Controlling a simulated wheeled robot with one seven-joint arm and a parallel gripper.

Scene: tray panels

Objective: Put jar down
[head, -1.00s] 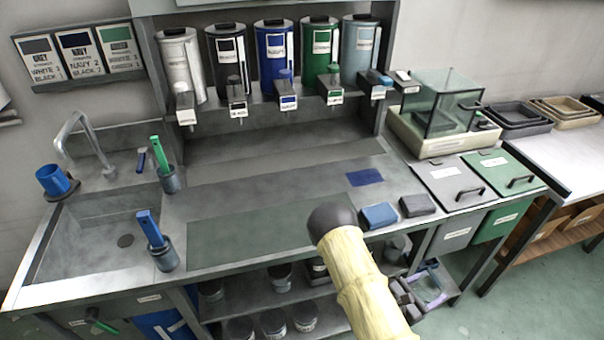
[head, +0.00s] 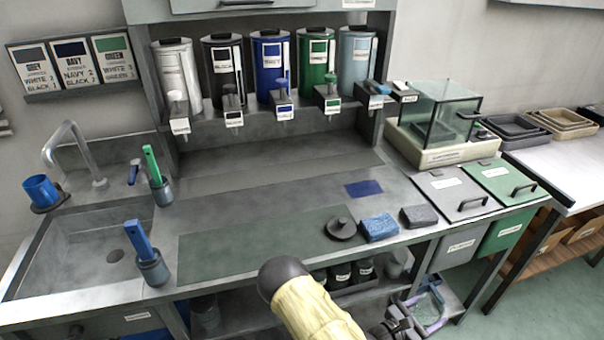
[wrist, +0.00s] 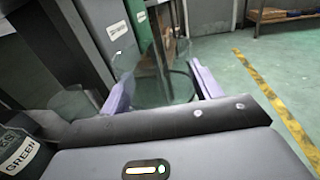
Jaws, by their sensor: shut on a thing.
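A clear glass jar (wrist: 152,82) is between the two purple fingers of my gripper (wrist: 160,88) in the wrist view. The fingers are shut on its sides and it looks empty. In the head view my gripper (head: 428,303) is low at the front of the bench, below the counter edge and in front of the grey bin. The held jar is hard to make out there. My yellow arm hides part of the lower shelf.
A second clear jar (wrist: 74,104) stands at left in the wrist view, near a jar labelled GREEN (wrist: 20,152). A dark round lid (head: 341,230), a blue sponge (head: 380,228) and a grey sponge (head: 418,217) lie on the counter. Open floor (wrist: 235,85) lies beyond the jar.

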